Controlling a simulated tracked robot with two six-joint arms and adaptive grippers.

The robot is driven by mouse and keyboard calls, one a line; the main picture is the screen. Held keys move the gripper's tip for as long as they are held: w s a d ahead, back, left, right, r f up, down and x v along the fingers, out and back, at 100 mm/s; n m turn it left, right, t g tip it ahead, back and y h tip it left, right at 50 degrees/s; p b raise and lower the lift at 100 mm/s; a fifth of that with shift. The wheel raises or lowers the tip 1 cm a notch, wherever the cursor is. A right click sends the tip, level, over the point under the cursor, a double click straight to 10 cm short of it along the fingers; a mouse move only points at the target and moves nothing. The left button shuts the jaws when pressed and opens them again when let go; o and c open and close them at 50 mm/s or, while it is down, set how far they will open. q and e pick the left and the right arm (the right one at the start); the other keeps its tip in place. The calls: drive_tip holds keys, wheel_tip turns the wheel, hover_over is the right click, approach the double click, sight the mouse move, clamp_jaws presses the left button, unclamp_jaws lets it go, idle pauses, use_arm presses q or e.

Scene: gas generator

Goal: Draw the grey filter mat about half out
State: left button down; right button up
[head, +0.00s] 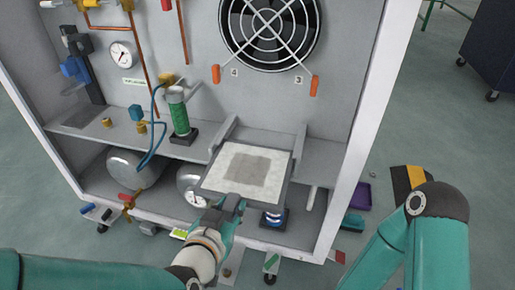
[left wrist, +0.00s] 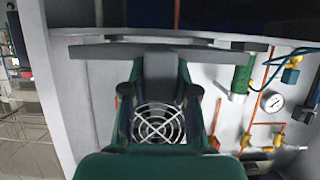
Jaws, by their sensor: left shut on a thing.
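The grey filter mat (head: 221,170) is a flat square, pale with a darker grey patch in the middle, in a dark frame. It sits tilted towards me between two grey side rails, and its near part juts out past the front edge of the shelf. My left gripper (head: 230,204) is shut on the dark tab at the middle of its near edge. In the left wrist view my left gripper's fingers (left wrist: 160,82) close on this tab, and the mat's edge shows as a dark bar (left wrist: 100,52). My right gripper is not in view; only its arm shows at the right.
A generator cabinet (head: 345,95) surrounds the mat, with a round fan grille (head: 268,30) above. A green cylinder (head: 178,112) stands left of the mat. A pressure gauge (head: 189,182) and a silver tank (head: 137,167) lie below the shelf. A purple tray (head: 361,195) is on the floor.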

use_arm(q)
drive_tip(key=c, duration=0.8)
unclamp_jaws()
drive_tip(key=shift+f, duration=0.1)
wheel_tip(320, 180, up, 10)
drive_tip(key=shift+r, duration=0.1)
